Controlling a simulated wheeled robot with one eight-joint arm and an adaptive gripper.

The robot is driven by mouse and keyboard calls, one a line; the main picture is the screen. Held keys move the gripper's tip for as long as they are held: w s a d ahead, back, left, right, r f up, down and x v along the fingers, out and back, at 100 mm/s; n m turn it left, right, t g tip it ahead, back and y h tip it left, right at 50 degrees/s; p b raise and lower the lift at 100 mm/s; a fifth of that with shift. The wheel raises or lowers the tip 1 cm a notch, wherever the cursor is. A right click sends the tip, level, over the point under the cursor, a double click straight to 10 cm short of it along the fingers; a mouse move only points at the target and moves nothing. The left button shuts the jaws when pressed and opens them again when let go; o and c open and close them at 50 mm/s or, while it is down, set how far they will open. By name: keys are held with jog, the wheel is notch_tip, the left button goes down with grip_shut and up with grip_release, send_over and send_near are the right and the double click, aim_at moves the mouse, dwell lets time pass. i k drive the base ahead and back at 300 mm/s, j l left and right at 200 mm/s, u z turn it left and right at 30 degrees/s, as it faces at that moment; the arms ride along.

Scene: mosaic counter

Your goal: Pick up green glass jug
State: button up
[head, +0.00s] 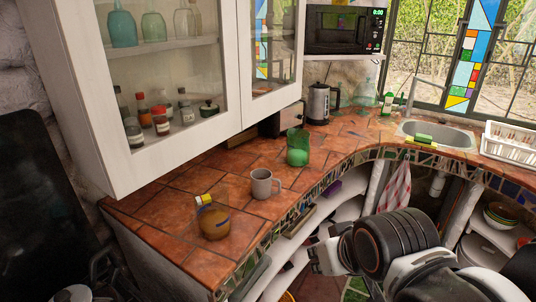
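The green glass jug (298,149) stands upright on the tiled counter, in the middle of the head view. It is translucent and nothing covers it. A grey mug (262,184) stands in front of it to the left, apart from it. My gripper (322,257) is at the lower middle of the view, in front of the counter's edge and well apart from the jug. No object shows at its fingertips. Its fingers are small and seen from behind, so I cannot tell how far they are apart.
A jar with amber contents (214,222) and a yellow-capped bottle (204,200) are at the counter's front left. A kettle (319,103) stands behind the jug. The white wall cabinet (85,90) overhangs the counter's left side. A sink (436,134) is at right. Open shelves (300,222) lie below the counter.

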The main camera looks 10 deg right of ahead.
aim_at(298, 146)
jog(key=i+l+u, duration=0.1)
jog(key=l+u, duration=0.15)
jog(key=u, duration=0.15)
jog(key=l+u, duration=0.3)
jog(key=u, duration=0.15)
jog(key=l+u, duration=0.65)
jog(key=u, duration=0.15)
